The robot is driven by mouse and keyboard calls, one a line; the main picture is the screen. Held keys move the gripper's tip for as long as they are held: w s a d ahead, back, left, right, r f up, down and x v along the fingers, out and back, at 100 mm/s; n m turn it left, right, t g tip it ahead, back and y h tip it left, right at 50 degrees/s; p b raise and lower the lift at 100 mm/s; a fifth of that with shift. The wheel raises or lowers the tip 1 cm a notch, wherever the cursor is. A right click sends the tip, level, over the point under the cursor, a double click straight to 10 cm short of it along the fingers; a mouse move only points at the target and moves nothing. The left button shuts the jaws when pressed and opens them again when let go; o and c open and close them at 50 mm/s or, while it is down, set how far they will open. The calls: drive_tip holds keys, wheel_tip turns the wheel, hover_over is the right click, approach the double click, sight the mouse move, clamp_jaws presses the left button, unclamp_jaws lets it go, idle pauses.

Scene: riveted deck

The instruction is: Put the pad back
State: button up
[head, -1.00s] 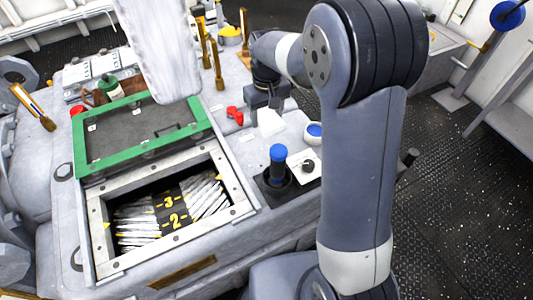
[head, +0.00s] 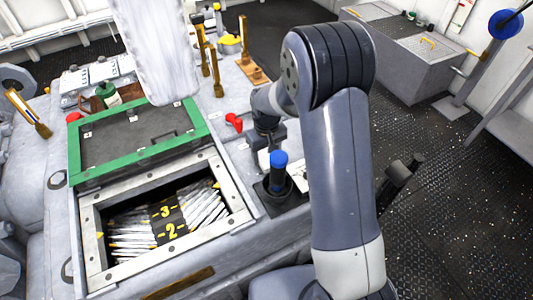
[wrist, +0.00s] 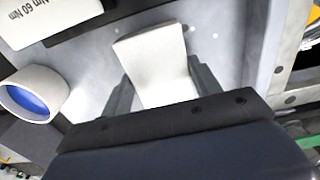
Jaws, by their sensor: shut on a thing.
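The pad (wrist: 155,60), a plain white block, sits between the two dark fingers of my gripper (wrist: 162,88) in the wrist view. My gripper is shut on it. In the head view my gripper (head: 266,140) is partly hidden by my arm, just behind the blue-topped stick. A small white part of the pad (head: 264,160) shows below it. I cannot tell whether the pad touches the grey surface beneath.
A round white pot with a blue inside (wrist: 35,95) and a white card with printed text (wrist: 55,18) lie close by.

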sight(267, 155)
drive_tip(key=shift+f, duration=0.3)
drive_tip(key=shift+f, duration=0.1)
drive_tip(key=shift+f, duration=0.15)
drive_tip(key=o, duration=1.2)
wheel_tip(267, 155, up, 12)
drive_tip(key=shift+r+p, duration=0.25)
drive_tip(key=shift+p, duration=0.05)
